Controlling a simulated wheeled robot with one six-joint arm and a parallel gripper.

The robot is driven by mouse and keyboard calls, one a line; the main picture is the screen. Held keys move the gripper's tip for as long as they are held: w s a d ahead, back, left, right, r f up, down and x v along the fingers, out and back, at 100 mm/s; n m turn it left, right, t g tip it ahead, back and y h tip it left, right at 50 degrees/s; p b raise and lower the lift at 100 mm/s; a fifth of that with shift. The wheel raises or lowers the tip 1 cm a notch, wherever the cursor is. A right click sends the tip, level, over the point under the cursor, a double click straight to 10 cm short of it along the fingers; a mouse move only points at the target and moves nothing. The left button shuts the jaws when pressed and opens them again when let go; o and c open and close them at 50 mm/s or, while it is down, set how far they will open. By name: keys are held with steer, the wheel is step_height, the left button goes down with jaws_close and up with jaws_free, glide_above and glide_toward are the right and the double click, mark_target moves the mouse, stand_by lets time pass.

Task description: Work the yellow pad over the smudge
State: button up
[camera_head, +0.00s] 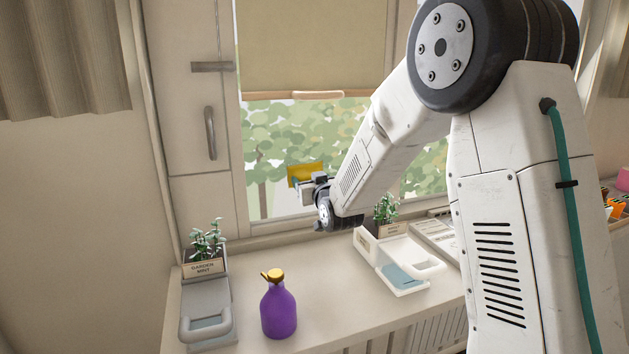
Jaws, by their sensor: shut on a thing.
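My gripper (304,184) is shut on the yellow pad (309,170), a flat yellow piece. It holds the pad up in front of the lower part of the window pane (347,115), above the sill. I cannot tell whether the pad touches the glass. I cannot make out the smudge; my arm hides much of the right side of the window.
On the sill (335,275) stand a purple bottle (279,311) with a gold cap, a grey tray (207,308), a potted plant labelled Garden Mint (204,267), a white tray (405,263) and another plant (386,209). A tan blind (314,45) covers the window's upper part.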

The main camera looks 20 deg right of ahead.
steer(key=shift+d, duration=1.15)
steer(key=shift+a, duration=0.6)
steer(key=shift+r, duration=0.15)
steer(key=shift+d+r, duration=0.45)
steer(key=shift+r, duration=0.45)
steer(key=shift+d+r, duration=0.45)
steer(key=shift+r, duration=0.4)
steer(key=shift+d, duration=0.15)
